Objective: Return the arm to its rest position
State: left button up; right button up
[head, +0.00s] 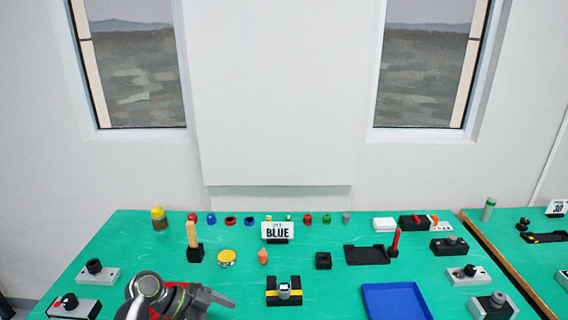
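My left arm comes in at the bottom left of the head view. Its grey and black gripper (226,300) points right over the green table (330,219). It appears to hold nothing, but its fingers are too small and seen too much from the side to tell whether they are open or shut. The table just below it is partly hidden by the arm. My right arm and gripper are out of view.
A black and yellow block with a grey piece (284,291) stands right of the gripper. A blue tray (396,302) lies farther right. A "BLUE" sign (278,231), yellow tin (227,258) and wooden post (192,235) stand behind. Switch boxes (98,275) line the left edge.

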pick_arm(q)
jog(key=s+a+f+n+t+y, duration=0.1)
jog(key=s+a+f+n+y, duration=0.3)
jog(key=s, duration=0.3)
jog(key=s+a+f+n+t+y, duration=0.1)
jog(key=s+a+f+n+y, duration=0.15)
jog(key=s+f+n, duration=0.35)
jog(key=s+a+r+n+y, duration=0.25)
jog(key=s+a, duration=0.25)
jog(key=s, duration=0.3)
jog(key=s+a+r+n+y, duration=0.25)
jog(key=s+a+n, duration=0.2)
jog(key=s, duration=0.45)
notch_tip(320, 180, down, 32)
jog(key=a+m+b, duration=0.1)
jog(key=a+b, duration=0.2)
jog(key=b, duration=0.3)
jog(key=s+d+f+b, duration=0.1)
jog(key=s+f+b, duration=0.1)
jog(key=s+f, duration=0.5)
jog(key=s+f+g+b, duration=0.1)
jog(key=s+f+b, duration=0.1)
jog(key=s+f, duration=0.5)
notch_tip(320, 180, down, 6)
jog(key=shift+s+d+r+g, duration=0.2)
jog(key=shift+s+d+g, duration=0.1)
jog(key=shift+s+d, duration=0.1)
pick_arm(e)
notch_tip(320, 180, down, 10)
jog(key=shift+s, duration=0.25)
